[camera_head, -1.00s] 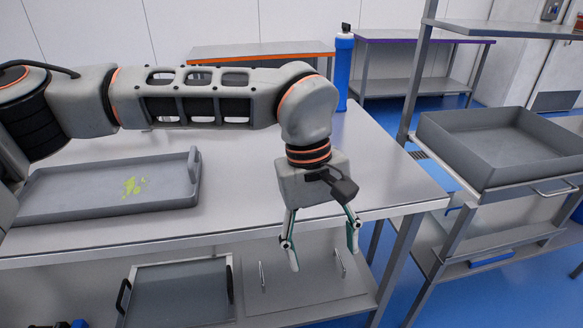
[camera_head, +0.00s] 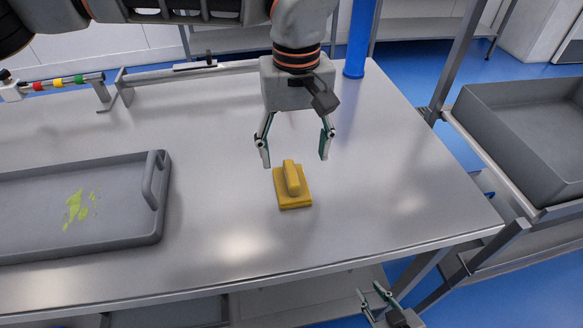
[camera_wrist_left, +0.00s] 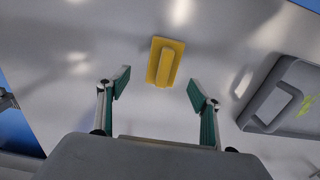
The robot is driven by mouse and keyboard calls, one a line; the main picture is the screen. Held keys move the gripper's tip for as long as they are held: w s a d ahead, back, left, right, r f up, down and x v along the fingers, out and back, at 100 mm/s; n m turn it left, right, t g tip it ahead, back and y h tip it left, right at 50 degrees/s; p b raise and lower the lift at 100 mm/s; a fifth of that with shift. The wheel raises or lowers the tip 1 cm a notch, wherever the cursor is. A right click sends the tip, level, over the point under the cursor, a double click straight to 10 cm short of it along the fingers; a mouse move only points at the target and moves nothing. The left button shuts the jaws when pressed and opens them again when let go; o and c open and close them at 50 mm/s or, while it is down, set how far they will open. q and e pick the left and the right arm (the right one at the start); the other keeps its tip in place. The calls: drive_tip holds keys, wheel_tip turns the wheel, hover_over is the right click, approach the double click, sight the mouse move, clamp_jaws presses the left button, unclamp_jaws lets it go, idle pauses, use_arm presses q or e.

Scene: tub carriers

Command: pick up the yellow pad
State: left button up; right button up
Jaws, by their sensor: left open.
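The yellow pad (camera_head: 293,199) is a flat square block with a raised bar handle, lying alone on the grey metal table (camera_head: 225,190). It also shows in the left wrist view (camera_wrist_left: 165,62), beyond the fingertips and roughly midway between them. My left gripper (camera_head: 294,161) is open and empty, pointing down above the table. In the head view its fingertips are just above the pad in the picture, one on each side, not touching it. My right gripper (camera_head: 373,297) is low at the bottom of the head view, past the table's front edge, with its fingers apart and empty.
A grey tray (camera_head: 110,238) with yellow-green smears and a raised handle lies on the table's left. A grey tub (camera_head: 530,125) sits on a rack at right. The table around the pad is clear.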

sight(292, 172)
use_arm(q)
drive_tip(key=shift+s+f, duration=0.15)
drive_tip(key=shift+f, duration=0.45)
drive_tip(key=shift+s+f, duration=0.15)
drive_tip(key=shift+f, duration=0.4)
drive_tip(key=f, duration=0.4)
drive_tip(key=shift+a+f, duration=0.3)
drive_tip(key=shift+f, duration=0.1)
drive_tip(key=c, duration=1.2)
